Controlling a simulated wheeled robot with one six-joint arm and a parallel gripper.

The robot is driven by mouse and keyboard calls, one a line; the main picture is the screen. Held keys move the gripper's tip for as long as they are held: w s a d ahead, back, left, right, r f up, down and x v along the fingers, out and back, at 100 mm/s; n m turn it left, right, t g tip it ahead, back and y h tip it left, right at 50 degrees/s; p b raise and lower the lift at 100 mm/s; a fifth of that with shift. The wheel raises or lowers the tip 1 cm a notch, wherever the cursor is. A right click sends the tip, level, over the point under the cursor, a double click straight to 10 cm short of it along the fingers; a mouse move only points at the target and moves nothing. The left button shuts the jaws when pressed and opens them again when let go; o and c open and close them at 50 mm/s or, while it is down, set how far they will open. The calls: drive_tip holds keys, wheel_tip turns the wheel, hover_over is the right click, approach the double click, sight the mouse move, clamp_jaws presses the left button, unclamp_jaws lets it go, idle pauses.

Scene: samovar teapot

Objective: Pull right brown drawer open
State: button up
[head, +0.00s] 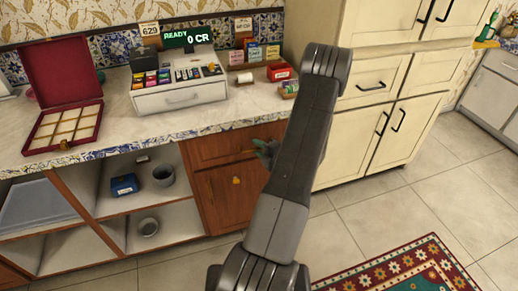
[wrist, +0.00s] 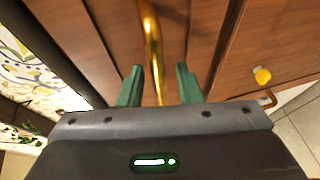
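The brown wooden drawer (head: 215,149) sits under the marble counter, above a brown cupboard door, and looks shut. My gripper (head: 266,150) is at the drawer's right part, partly hidden behind my arm in the head view. In the wrist view my gripper (wrist: 160,76) is open, with its green fingers on either side of a brass bar handle (wrist: 152,40). Gaps show between the handle and both fingers. The drawer's wooden front (wrist: 105,35) lies behind the handle.
The brown cupboard door (head: 220,200) below has a small yellow knob (head: 237,181). Open shelves (head: 110,205) are at left, cream cabinets (head: 375,120) at right. A cash register (head: 180,95) and an open red box (head: 62,90) stand on the counter.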

clamp_jaws()
drive_tip(key=shift+s, duration=0.15)
drive_tip(key=s+d, duration=0.3)
drive_tip(key=s, duration=0.8)
drive_tip(key=s+d, duration=0.4)
drive_tip(key=s, duration=0.7)
drive_tip(key=s+d, duration=0.4)
drive_tip(key=s, duration=0.7)
drive_tip(key=shift+s, duration=0.3)
unclamp_jaws()
